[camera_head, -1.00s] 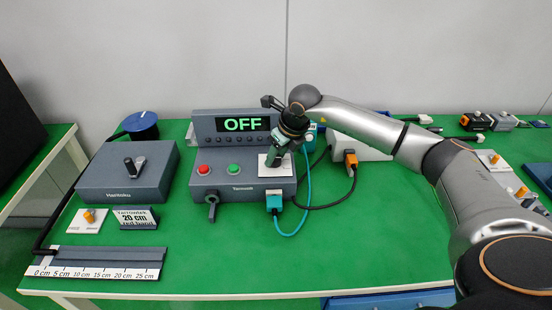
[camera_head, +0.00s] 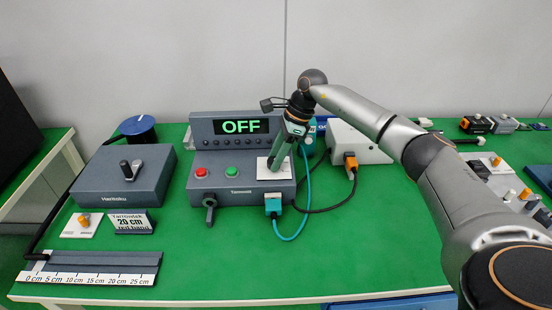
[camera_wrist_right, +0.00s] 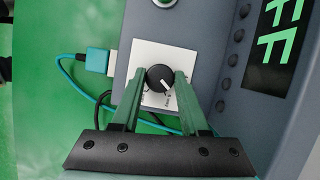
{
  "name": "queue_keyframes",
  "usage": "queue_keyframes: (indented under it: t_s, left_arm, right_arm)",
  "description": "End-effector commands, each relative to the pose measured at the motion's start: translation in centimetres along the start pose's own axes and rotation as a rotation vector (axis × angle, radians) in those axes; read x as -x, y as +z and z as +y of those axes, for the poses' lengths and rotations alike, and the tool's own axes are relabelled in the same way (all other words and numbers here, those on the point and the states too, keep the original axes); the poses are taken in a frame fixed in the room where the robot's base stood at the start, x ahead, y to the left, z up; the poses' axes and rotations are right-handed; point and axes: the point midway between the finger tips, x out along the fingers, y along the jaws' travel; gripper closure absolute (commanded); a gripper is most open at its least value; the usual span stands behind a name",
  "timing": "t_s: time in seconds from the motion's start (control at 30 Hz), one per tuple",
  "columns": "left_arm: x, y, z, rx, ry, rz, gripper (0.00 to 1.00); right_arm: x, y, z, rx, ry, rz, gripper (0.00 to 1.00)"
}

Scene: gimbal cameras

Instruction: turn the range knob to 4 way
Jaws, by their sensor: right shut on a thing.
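The range knob (camera_wrist_right: 160,78) is round and black with a white pointer line, set on a white plate (camera_wrist_right: 185,60) on the grey Yarrowek box (camera_head: 235,196). In the right wrist view the pointer line points to the lower right, and the print on the plate is too small to read. My right gripper (camera_head: 271,169) is shut on the knob, with its green fingers (camera_wrist_right: 160,76) on either side of it. In the head view the gripper hides the knob. The box's display (camera_head: 241,126) reads OFF. My left gripper is not in view.
A red button (camera_head: 201,172) and a green button (camera_head: 232,171) sit left of the plate. A black lever (camera_head: 209,203) hangs at the box's front. A teal plug (camera_head: 273,206) and cable lie in front. The green table is clear in front of it.

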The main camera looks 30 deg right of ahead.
Motion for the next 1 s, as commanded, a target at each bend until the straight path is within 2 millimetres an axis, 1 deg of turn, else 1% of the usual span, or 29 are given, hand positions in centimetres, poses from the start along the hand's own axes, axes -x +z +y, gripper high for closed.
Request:
queue_keyframes:
  t_s: [0.13, 0.3, 0.5, 0.7, 1.0]
  left_arm:
    - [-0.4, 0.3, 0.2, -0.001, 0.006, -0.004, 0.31]
    - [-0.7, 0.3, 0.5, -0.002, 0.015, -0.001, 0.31]
    - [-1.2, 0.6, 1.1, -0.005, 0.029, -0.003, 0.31]
    - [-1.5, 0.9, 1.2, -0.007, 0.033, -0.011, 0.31]
    - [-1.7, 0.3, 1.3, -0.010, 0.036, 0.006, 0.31]
  right_arm:
    - [0.0, 0.1, -0.2, 0.128, 0.050, -0.003, 1.00]
    - [-0.1, 0.1, -0.3, 0.274, 0.110, -0.002, 1.00]
    - [-0.1, 0.1, -0.4, 0.424, 0.172, -0.001, 1.00]
    - [-0.1, 0.1, -0.4, 0.536, 0.218, 0.001, 1.00]
    - [0.0, 0.2, -0.5, 0.625, 0.254, 0.002, 1.00]
